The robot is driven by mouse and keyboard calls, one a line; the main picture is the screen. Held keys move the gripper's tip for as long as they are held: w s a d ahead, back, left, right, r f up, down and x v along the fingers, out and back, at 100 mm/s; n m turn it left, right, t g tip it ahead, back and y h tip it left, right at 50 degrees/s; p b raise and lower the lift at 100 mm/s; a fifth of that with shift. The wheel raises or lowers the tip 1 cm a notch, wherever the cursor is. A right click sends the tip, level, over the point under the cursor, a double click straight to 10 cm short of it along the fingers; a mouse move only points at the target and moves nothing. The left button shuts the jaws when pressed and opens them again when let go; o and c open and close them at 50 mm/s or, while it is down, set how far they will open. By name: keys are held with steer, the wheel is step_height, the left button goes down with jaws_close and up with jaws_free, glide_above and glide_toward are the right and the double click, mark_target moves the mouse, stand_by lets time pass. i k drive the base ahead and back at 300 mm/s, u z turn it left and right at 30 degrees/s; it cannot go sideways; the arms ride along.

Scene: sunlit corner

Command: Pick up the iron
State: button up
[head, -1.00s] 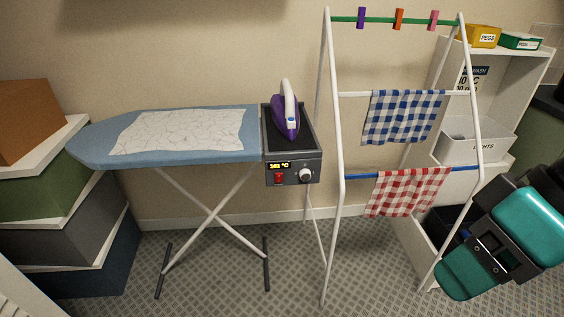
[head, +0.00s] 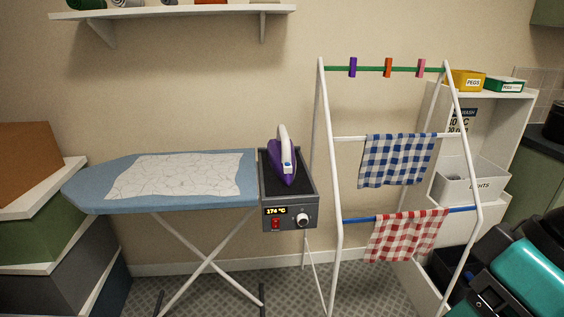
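The iron (head: 281,164) is purple with a white handle. It rests on the dark top of a grey heater base (head: 290,217) at the right end of the ironing board (head: 90,188). The base has a lit display reading about 174 °C, a red switch and a round knob. My gripper's fingertips are out of the picture.
A white drying rack (head: 333,240) with blue and red checked cloths stands just right of the iron. White shelving (head: 512,135) is behind it. Stacked boxes (head: 35,210) stand at the left. A wall shelf (head: 180,13) hangs above. A patterned cloth (head: 180,175) lies on the board.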

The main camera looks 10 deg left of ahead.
mark_target(280, 150)
steer(key=u, duration=0.65)
steer(key=i, duration=1.65)
steer(key=z, duration=0.5)
